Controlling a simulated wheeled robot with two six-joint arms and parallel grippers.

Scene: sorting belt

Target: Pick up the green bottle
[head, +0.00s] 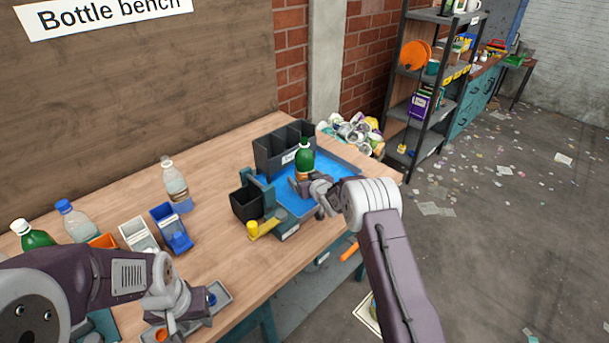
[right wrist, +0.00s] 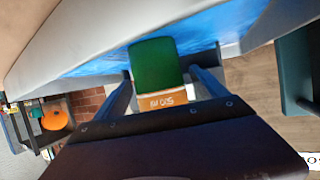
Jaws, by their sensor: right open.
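A green bottle (head: 305,158) with an orange label stands upright on the blue surface of a grey-edged tray (head: 325,207) on the bench. My right gripper (head: 300,186) is low beside it, partly hidden by its own wrist in the head view. In the right wrist view the bottle (right wrist: 155,66) lies between the two open fingers of my right gripper (right wrist: 163,88); I cannot tell whether they touch it. My left gripper (head: 190,318) is low over a small grey tray at the near bench edge; its jaw opening is unclear. Another green bottle (head: 33,236) is at the far left.
A dark divided bin (head: 270,155) stands just behind the bottle, and a black box (head: 246,203) is left of the tray. A clear bottle (head: 174,182), a blue-capped bottle (head: 75,220) and small bins (head: 172,230) stand further left. The bench middle has free room.

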